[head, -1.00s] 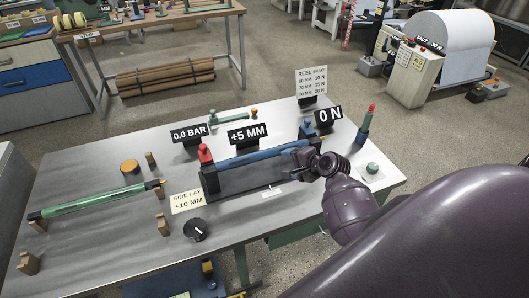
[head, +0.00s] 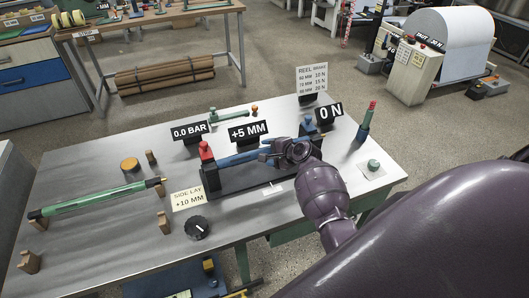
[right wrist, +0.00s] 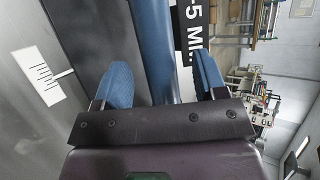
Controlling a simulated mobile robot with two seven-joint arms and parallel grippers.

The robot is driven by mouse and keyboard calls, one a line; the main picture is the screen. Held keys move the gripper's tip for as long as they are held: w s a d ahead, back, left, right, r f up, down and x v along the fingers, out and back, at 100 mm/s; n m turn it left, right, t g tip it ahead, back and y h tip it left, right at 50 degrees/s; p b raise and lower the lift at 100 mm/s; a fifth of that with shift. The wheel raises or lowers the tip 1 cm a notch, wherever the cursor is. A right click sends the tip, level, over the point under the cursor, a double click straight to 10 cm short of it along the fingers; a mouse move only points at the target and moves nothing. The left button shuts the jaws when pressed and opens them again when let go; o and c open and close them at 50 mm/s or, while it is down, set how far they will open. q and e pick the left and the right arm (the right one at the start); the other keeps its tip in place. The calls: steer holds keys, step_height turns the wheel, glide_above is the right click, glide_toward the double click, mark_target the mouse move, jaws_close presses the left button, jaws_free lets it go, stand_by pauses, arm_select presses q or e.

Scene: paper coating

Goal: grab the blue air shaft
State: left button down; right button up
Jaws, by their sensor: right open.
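The blue air shaft (head: 238,159) lies level across a dark stand (head: 230,183) on the metal table. My right gripper (head: 268,153) is at the shaft's right half, above the stand. In the right wrist view the open blue fingers (right wrist: 160,75) stand on either side of the shaft (right wrist: 154,40), with gaps to it; I cannot tell how deep it sits between them. My right wrist hides part of the shaft's right end. My left gripper is not in view.
A red-topped post (head: 206,152) and a blue-topped post (head: 308,126) flank the stand. The +5 MM sign (head: 248,132) stands close behind the shaft. A green shaft (head: 94,201) lies at the left on wooden supports. The black knob (head: 196,227) is in front.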

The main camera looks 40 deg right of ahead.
steer(key=shift+x, duration=0.8)
steer(key=shift+f, duration=0.1)
jaws_close()
